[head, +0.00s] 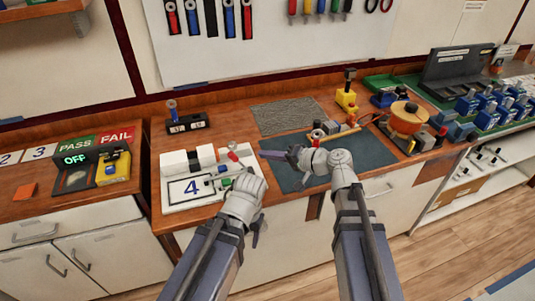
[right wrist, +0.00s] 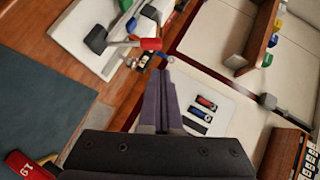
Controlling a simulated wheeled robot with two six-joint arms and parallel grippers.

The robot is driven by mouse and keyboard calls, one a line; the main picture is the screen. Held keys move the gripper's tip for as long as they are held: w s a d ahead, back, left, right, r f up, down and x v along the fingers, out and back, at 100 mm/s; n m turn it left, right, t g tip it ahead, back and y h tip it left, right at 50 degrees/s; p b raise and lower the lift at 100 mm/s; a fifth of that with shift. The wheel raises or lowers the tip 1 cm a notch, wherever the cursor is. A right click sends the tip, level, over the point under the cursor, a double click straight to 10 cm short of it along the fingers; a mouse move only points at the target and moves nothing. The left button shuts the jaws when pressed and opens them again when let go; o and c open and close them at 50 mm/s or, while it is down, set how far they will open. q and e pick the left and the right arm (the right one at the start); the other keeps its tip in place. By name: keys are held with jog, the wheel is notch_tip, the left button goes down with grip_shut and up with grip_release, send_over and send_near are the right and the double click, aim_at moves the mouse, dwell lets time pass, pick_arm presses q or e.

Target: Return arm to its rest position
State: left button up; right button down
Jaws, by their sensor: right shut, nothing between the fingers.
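My right arm reaches over the dark mat (head: 375,150) on the wooden bench. Its gripper (head: 293,155) points left, above the mat's left part, with its fingers closed and empty. The closed fingers also show in the right wrist view (right wrist: 160,98). My left gripper (head: 243,192) is at the right edge of the white board marked 4 (head: 180,206); its fingers are not clear from here. Small parts, including a red-handled one (head: 232,156), stand by the board's back right. The red handle also shows in the right wrist view (right wrist: 151,44).
A yellow-based device (head: 346,98) and an orange round pot (head: 406,119) stand to the right. Several blue breakers (head: 488,100) fill the right bench. A PASS/FAIL station (head: 92,165) stands left. A grey textured mat (head: 288,115) lies behind.

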jog(key=shift+d, duration=0.1)
jog(key=shift+f, duration=0.1)
jog(key=s+d+f+n+g+h, duration=0.2)
jog(key=s+d+f+g+h, duration=0.35)
jog(key=f, duration=0.65)
jog(key=s+d+f+g+h, duration=0.1)
jog(key=s+d+f+h, duration=0.2)
jog(key=s+d+h, duration=0.55)
jog(key=s+a+n+g, duration=0.1)
jog(key=s+a+n, duration=0.3)
jog(key=a, duration=0.4)
jog(key=shift+s+a, duration=0.25)
jog(key=shift+a, duration=0.1)
